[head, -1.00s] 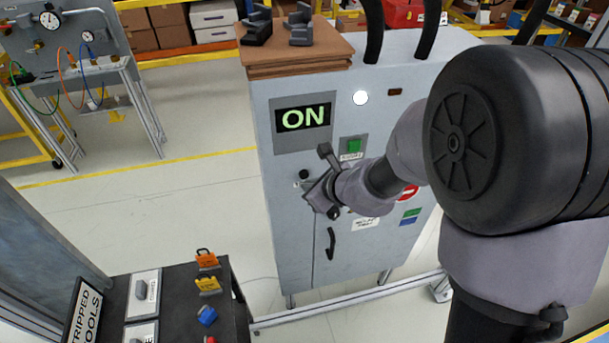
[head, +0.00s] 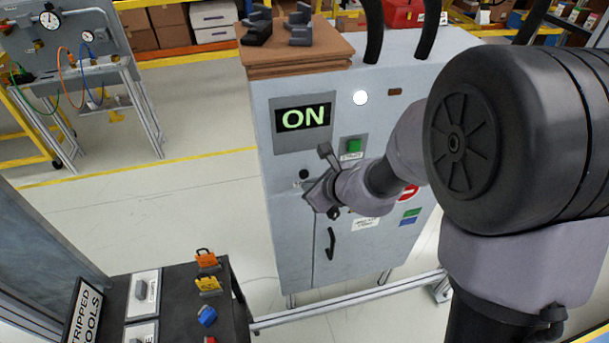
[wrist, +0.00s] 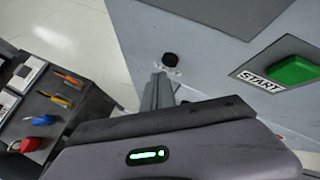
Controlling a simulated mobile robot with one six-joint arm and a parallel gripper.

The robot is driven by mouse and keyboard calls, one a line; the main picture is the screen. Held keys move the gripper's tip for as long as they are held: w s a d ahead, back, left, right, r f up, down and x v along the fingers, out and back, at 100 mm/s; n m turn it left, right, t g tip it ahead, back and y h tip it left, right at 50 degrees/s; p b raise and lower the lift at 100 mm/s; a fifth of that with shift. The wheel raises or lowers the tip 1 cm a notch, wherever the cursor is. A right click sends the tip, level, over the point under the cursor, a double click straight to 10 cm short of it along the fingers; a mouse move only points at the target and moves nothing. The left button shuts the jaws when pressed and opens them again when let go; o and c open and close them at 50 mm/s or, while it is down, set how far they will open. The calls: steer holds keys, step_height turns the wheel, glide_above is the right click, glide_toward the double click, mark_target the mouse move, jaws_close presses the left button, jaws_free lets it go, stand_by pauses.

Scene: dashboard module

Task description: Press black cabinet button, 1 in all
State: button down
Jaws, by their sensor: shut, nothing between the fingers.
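The black button (head: 304,174) is a small round knob on the front of the grey cabinet (head: 290,230), above a small label. It also shows in the wrist view (wrist: 170,60), just beyond my fingertips. My gripper (head: 311,192) is in front of the cabinet, just below and right of the button in the head view. In the wrist view the fingers (wrist: 160,88) are together and empty, pointing at the label under the button. The button looks uncovered, and I cannot tell whether a fingertip touches the cabinet face.
A green START button (head: 354,146) is up and right of the black one. The display (head: 303,118) reads ON, and a white lamp (head: 361,98) is lit. A black door handle (head: 331,243) is below. A dark tool table (head: 180,283) stands at lower left.

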steer(key=shift+w, duration=0.15)
steer(key=shift+w+a, duration=0.1)
steer(key=shift+w, duration=0.2)
stand_by(0.3)
steer(key=shift+w+a, duration=0.1)
steer(key=shift+w, duration=0.3)
stand_by(0.5)
steer(key=shift+s, duration=0.15)
steer(key=shift+s+d+b, duration=0.2)
steer(key=shift+s+b, duration=0.3)
steer(key=shift+s, duration=0.2)
steer(key=s+b, duration=0.1)
steer(key=s, duration=0.1)
steer(key=s+d+b, duration=0.1)
steer(key=s, duration=0.1)
steer(key=shift+s+d, duration=0.2)
steer(key=shift+s, duration=0.2)
